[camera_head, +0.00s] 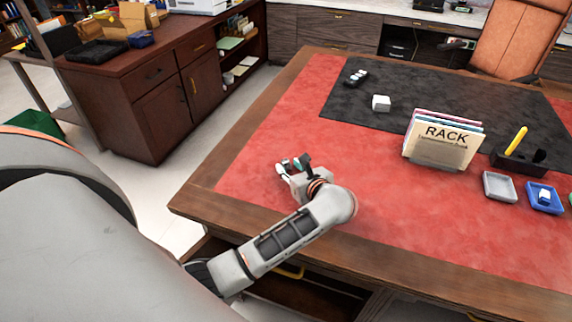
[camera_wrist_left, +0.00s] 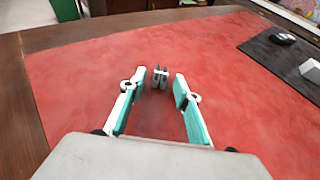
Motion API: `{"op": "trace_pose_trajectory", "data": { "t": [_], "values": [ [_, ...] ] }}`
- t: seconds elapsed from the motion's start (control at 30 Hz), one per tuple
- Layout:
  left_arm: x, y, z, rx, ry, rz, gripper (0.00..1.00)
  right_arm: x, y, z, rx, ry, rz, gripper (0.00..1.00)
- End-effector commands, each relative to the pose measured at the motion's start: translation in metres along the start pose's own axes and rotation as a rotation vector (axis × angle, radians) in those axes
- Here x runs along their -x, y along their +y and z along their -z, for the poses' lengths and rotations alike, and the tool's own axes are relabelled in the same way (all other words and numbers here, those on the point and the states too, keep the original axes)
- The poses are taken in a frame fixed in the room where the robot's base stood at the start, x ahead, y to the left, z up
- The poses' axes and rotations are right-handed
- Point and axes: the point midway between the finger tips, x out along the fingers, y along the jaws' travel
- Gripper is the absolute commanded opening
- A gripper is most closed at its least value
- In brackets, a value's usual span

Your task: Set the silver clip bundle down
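The silver clip bundle (camera_wrist_left: 160,77) is a small grey, ridged piece on the red desk top, seen in the left wrist view. It lies between the tips of my left gripper (camera_wrist_left: 160,85), with a gap showing on both sides. In the head view my left gripper (camera_head: 293,166) is low over the left part of the red surface, and the bundle cannot be made out clearly there among the fingers. The fingers are apart and hold nothing. My right gripper is not in view.
A dark mat (camera_head: 440,105) bears a white block (camera_head: 380,103) and a small black-and-white object (camera_head: 355,77). A file rack (camera_head: 442,140), a grey tray (camera_head: 499,186), a blue tray (camera_head: 544,198) and a black pen holder (camera_head: 520,160) stand right. Red surface around my gripper is clear.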

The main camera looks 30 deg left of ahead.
Motion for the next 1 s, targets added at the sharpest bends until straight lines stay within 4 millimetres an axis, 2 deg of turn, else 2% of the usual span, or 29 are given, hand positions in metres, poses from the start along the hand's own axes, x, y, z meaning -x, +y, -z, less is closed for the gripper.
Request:
{"op": "trace_pose_trajectory", "data": {
  "t": [0.03, 0.1, 0.47, 0.63, 0.77, 0.87, 1.0],
  "values": [
    [0.000, 0.000, 0.000, 0.000, 0.000, 0.000, 0.15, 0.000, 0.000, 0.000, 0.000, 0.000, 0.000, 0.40],
    [0.000, 0.000, 0.000, 0.000, 0.000, 0.000, 0.02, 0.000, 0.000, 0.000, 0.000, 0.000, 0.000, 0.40],
    [0.001, 0.000, -0.001, 0.000, 0.000, 0.000, 0.00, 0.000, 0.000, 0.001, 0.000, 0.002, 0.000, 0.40],
    [0.005, -0.001, -0.010, 0.002, 0.000, 0.001, 0.00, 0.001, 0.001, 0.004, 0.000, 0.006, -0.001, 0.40],
    [0.011, -0.001, -0.026, 0.005, 0.000, 0.002, 0.00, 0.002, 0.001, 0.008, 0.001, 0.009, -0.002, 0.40],
    [0.020, -0.001, -0.045, 0.007, 0.000, 0.002, 0.00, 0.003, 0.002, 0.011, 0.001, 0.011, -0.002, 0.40],
    [0.035, -0.001, -0.082, 0.010, 0.000, 0.003, 0.00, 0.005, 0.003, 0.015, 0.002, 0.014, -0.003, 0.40]
  ]
}}
